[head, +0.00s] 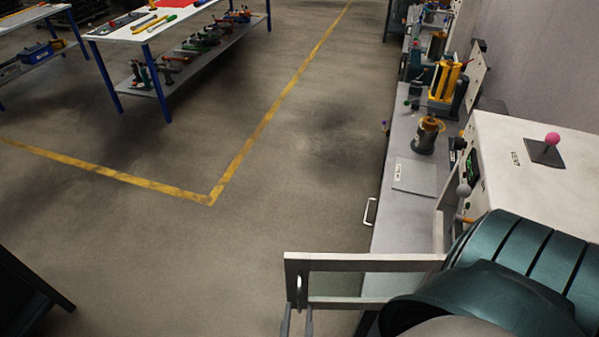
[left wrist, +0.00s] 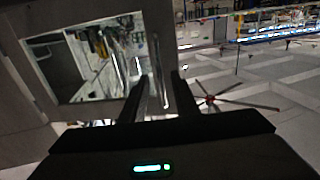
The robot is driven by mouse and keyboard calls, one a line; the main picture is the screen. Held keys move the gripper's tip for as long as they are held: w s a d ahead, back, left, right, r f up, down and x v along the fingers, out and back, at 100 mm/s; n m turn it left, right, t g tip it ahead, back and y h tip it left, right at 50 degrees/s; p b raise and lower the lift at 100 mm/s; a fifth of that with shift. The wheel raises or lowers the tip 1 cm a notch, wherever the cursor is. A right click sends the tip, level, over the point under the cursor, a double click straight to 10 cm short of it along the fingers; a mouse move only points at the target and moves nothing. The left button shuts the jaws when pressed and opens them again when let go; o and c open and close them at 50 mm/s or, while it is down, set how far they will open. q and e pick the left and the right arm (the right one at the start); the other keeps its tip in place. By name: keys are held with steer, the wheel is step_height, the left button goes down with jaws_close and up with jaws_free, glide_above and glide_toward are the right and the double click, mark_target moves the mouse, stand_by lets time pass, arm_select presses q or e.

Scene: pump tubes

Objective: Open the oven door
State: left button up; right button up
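The oven (head: 545,165) is a white box at the right in the head view, with a green display on its front. Its door (head: 365,262), a pale frame around a window, stands swung out to the left from the oven front. A small handle (head: 299,288) is near the door's free edge. My left gripper (head: 297,318) is at the bottom of the head view, its fingers apart just below the handle. In the left wrist view the dark fingers (left wrist: 163,85) are apart beside the door frame. I cannot tell whether they touch the handle. My right gripper is out of view.
A grey bench (head: 400,220) runs along the right, with pump parts (head: 428,135) and a flat plate (head: 415,177) on it. A pink-knobbed lever (head: 551,142) is on the oven top. A tool table (head: 160,25) stands at upper left. The floor left of the door is clear.

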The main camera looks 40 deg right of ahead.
arm_select(q)
steer(key=p+v, duration=0.3)
steer(key=v, duration=1.1)
steer(key=shift+w+d, duration=0.15)
